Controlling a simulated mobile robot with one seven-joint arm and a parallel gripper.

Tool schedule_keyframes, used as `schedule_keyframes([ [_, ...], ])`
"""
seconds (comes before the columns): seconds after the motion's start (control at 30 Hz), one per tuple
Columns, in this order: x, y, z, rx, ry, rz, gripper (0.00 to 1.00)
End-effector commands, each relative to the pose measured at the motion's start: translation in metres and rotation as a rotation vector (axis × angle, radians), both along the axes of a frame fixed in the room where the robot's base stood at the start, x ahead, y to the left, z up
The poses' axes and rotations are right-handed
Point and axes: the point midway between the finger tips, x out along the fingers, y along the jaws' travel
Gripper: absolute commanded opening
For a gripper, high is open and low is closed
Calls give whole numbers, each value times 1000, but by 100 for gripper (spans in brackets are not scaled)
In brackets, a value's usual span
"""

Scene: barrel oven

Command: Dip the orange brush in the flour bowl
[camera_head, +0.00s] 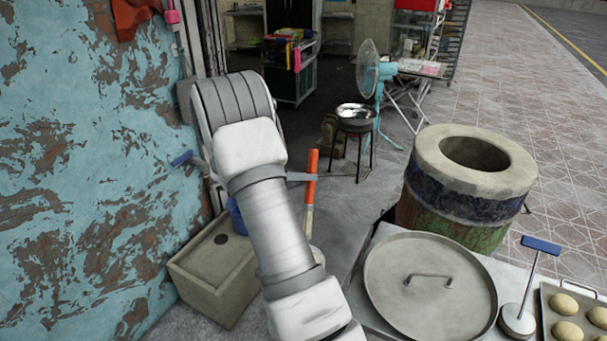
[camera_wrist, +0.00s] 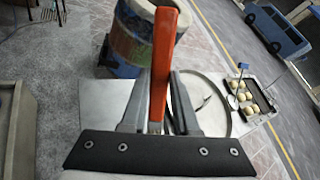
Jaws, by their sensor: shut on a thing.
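The orange brush (camera_head: 311,178) stands nearly upright beyond my arm in the head view, with a paler lower part beneath its orange handle. In the wrist view the orange brush (camera_wrist: 164,55) rises between the two fingers of my gripper (camera_wrist: 158,88), which is shut on it. In the head view my arm hides most of the gripper. A shiny metal bowl (camera_head: 356,112) sits on a dark stool at the back. I cannot tell whether it is the flour bowl, and no flour is clearly visible.
A barrel oven (camera_head: 468,190) stands at right behind a round metal lid (camera_head: 430,285). A blue-handled tool (camera_head: 530,285) and a tray of dough balls (camera_head: 570,318) are at far right. A beige box (camera_head: 213,265) stands left by the peeling wall. A blue fan (camera_head: 371,80) is behind.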

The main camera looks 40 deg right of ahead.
Motion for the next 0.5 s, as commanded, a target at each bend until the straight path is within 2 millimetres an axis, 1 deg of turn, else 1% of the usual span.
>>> schedule_keyframes([
  [0.03, 0, 0, -14, 1, 0, 0, 0],
  [0.5, 0, 0, -75, 0, -1, 0, 0],
])
